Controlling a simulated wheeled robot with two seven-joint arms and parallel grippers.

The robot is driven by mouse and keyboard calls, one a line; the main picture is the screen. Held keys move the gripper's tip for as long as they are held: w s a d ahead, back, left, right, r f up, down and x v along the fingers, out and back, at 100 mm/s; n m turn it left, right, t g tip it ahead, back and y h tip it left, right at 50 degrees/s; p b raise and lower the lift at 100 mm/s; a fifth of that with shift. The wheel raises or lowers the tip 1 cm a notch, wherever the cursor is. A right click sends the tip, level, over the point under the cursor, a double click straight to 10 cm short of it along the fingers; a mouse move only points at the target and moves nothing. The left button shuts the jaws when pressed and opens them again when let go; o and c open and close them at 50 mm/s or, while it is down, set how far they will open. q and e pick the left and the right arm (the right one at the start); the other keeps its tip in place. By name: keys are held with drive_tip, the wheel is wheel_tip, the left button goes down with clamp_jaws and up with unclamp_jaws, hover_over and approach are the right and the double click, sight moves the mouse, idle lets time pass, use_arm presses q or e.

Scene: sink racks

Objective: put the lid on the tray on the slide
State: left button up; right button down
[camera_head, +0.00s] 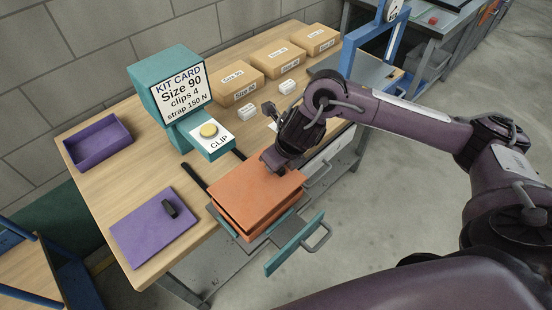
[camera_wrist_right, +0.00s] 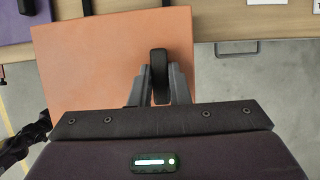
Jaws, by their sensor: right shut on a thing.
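The orange lid (camera_head: 262,192) lies over the orange tray (camera_head: 243,232) at the table's front edge; a dark gap shows between them along the front left side. I cannot tell whether the lid is fully seated. The tray rests on the slide, whose teal front plate with a grey handle (camera_head: 294,243) sticks out past the table. My right gripper (camera_head: 272,160) is at the lid's far right part. In the right wrist view, my right gripper (camera_wrist_right: 160,85) is shut on the lid's black handle (camera_wrist_right: 160,70), with the orange lid (camera_wrist_right: 90,65) below.
A purple tray (camera_head: 88,150) and a purple lid with a black handle (camera_head: 150,235) are on the left of the table. A teal kit card stand with a yellow button (camera_head: 208,130) stands behind. Cardboard boxes (camera_head: 237,82) and small white blocks line the back.

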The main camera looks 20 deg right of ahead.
drive_tip(key=shift+f+b, duration=1.6)
drive_tip(key=shift+f, duration=0.55)
drive_tip(key=c, duration=1.3)
unclamp_jaws()
drive_tip(key=v, duration=0.8)
drive_tip(key=shift+p, duration=0.3)
drive_tip(key=shift+f, duration=0.1)
